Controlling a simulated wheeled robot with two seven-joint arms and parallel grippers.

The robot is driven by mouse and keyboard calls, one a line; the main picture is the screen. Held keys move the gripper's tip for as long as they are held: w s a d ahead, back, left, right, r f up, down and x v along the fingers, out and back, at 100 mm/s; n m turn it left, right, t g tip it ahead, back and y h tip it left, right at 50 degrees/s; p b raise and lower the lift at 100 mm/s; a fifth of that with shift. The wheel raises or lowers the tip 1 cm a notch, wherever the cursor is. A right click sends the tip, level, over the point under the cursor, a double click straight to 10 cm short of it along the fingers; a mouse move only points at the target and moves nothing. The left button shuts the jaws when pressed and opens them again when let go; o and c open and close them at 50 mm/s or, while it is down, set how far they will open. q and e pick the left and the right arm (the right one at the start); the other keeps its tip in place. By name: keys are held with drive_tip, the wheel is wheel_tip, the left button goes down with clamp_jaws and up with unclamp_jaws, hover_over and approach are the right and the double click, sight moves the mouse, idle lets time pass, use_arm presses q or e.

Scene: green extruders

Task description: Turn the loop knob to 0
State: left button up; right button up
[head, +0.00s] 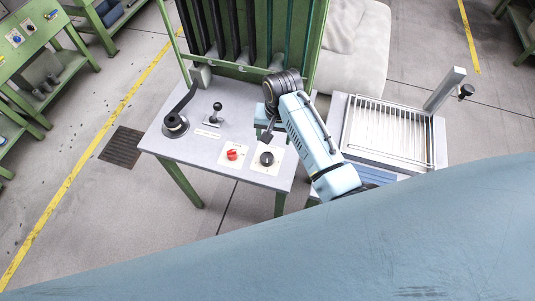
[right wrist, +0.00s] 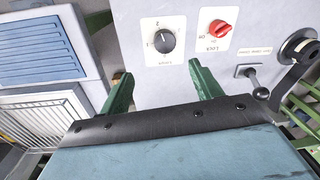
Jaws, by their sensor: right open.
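The loop knob is a round black knob (right wrist: 165,40) on a white plate with printed numbers, on the grey tabletop. It also shows in the head view (head: 266,158) near the table's front edge. A pale mark shows on it in the right wrist view; I cannot read its exact setting. My right gripper (right wrist: 160,70) has its two green fingers spread apart and empty, with the knob beyond their tips and roughly between them in the picture. In the head view my right gripper (head: 266,134) is over the table just behind the knob, apart from it. My left gripper is not in view.
A red knob (head: 232,154) on its own plate sits beside the black one; it also shows in the right wrist view (right wrist: 219,28). A small black lever (head: 216,108) and a crank handle (head: 178,122) stand farther left. A metal grille tray (head: 437,150) is at the right.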

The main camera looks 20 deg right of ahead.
sight(267, 157)
drive_tip(key=f+b, duration=0.1)
drive_tip(key=f, duration=0.3)
drive_tip(key=w+a+f+b, duration=0.1)
drive_tip(key=f, duration=0.3)
drive_tip(key=f+b, duration=0.1)
drive_tip(key=f, duration=0.4)
drive_tip(key=shift+w+a, duration=0.2)
drive_tip(key=shift+a, duration=0.05)
drive_tip(key=c, duration=1)
